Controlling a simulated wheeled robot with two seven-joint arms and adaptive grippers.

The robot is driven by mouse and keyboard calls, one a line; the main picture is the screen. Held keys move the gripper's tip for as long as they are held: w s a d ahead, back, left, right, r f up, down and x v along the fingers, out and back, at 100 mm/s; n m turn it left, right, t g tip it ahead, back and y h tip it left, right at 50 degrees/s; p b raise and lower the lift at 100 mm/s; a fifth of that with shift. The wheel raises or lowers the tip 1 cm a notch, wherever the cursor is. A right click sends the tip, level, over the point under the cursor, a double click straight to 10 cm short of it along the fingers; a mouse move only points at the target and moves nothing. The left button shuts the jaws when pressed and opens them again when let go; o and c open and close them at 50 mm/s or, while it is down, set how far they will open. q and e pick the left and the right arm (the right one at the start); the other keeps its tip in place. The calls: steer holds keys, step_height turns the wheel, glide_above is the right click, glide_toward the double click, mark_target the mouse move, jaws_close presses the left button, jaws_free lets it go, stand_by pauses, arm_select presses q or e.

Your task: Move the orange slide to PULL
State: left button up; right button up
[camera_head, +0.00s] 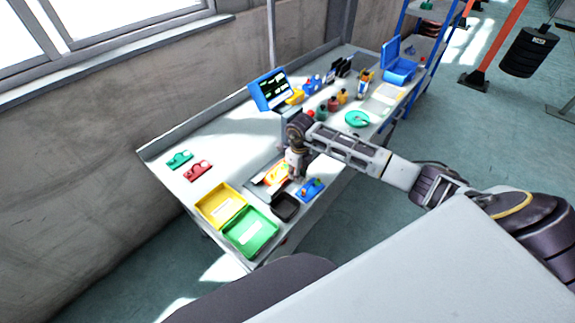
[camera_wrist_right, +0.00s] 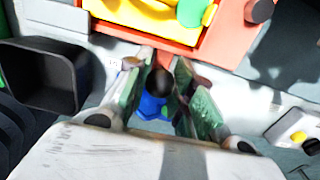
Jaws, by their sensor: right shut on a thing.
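The orange slide (camera_head: 275,174) is an orange-red frame with yellow inside, lying on the workbench near the front. In the right wrist view the orange slide (camera_wrist_right: 235,40) fills the top, with a green part over the yellow. My right gripper (camera_head: 296,176) points down at the slide's right end. In the wrist view its fingertips (camera_wrist_right: 158,66) close around a narrow reddish part at the slide's near edge. A dark round knob over a blue body shows between the fingers. The PULL marking is not legible. My left gripper is not in view.
A blue box with buttons (camera_head: 311,189) and a black tray (camera_head: 285,206) stand close to the gripper. Yellow (camera_head: 213,199) and green (camera_head: 268,226) trays lie at the front left.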

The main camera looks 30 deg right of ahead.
steer(key=shift+s+a+p, duration=0.1)
steer(key=shift+s+a, duration=0.25)
steer(key=shift+a, duration=0.45)
steer(key=shift+s+a+p, duration=0.15)
steer(key=shift+s+a, duration=0.15)
steer(key=shift+a, duration=0.45)
steer(key=shift+s+a+p, duration=0.1)
steer(key=shift+s+a, duration=0.25)
steer(key=shift+a, duration=0.45)
steer(key=o, duration=0.8)
steer(key=shift+a, duration=0.1)
step_height(320, 180, up, 9)
steer(key=p, duration=0.5)
